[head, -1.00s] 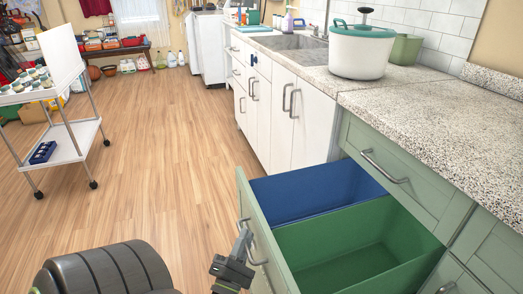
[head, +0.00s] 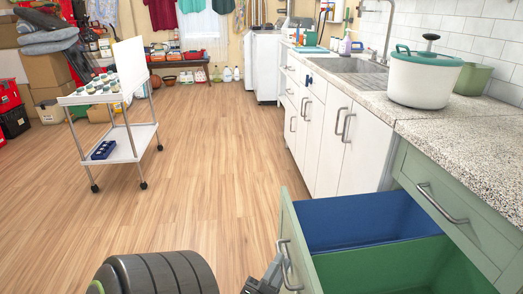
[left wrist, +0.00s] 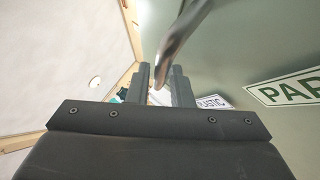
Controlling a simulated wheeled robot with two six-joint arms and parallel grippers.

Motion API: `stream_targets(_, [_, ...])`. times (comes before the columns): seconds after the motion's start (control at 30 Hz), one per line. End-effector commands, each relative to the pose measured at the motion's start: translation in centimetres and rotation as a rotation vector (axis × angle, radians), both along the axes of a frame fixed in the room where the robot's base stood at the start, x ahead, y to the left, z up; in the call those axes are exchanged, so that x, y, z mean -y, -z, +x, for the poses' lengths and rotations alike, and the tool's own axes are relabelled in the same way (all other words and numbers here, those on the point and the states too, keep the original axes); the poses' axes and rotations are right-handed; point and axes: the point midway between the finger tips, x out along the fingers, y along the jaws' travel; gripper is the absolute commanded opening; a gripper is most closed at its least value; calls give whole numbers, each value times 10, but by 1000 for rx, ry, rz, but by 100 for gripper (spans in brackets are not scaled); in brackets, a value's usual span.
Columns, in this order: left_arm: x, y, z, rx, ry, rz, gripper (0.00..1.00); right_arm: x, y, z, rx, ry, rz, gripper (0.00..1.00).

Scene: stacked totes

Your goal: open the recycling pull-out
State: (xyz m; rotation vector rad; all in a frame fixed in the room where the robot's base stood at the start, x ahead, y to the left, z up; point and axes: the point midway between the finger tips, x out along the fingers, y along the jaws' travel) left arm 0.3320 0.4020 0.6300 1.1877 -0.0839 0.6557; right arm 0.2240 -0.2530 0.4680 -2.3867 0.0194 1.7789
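The recycling pull-out is a pale green drawer front (head: 297,222) standing well out from the cabinet. A blue bin (head: 355,220) and a green bin (head: 400,268) show inside it. Its metal bar handle (head: 284,262) is on the front's outer face. My left gripper (head: 277,262) is at this handle. In the left wrist view the handle (left wrist: 185,32) runs down between the fingers (left wrist: 161,80), which look closed around it; contact is hard to see. Labels reading "PAP…" (left wrist: 290,91) and "PLASTIC" (left wrist: 213,102) are on the front. My right gripper is out of view.
A closed green drawer (head: 445,205) sits above the bins under the speckled counter (head: 455,132), which holds a white pot (head: 425,80). White cabinets (head: 335,130) stand beyond. A white cart (head: 125,148) stands on the left. The wooden floor between is clear.

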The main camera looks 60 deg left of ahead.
Motion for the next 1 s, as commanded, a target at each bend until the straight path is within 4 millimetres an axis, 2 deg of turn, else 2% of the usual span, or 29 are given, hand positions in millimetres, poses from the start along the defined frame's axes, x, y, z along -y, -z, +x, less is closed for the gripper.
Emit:
stream_targets(0.13, [12, 15, -25, -6, -5, -2, 20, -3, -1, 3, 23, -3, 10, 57])
stream_targets(0.27, [26, 28, -52, -7, -6, -3, 20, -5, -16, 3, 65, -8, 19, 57])
stream_targets(0.6, [59, 56, -113, -5, -2, -2, 20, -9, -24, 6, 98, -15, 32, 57])
stream_targets(0.8, [68, 63, -130, -3, -1, -1, 20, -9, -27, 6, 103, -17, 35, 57])
stream_targets(1.0, [70, 64, -133, -1, 0, 0, 20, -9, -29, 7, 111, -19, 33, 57])
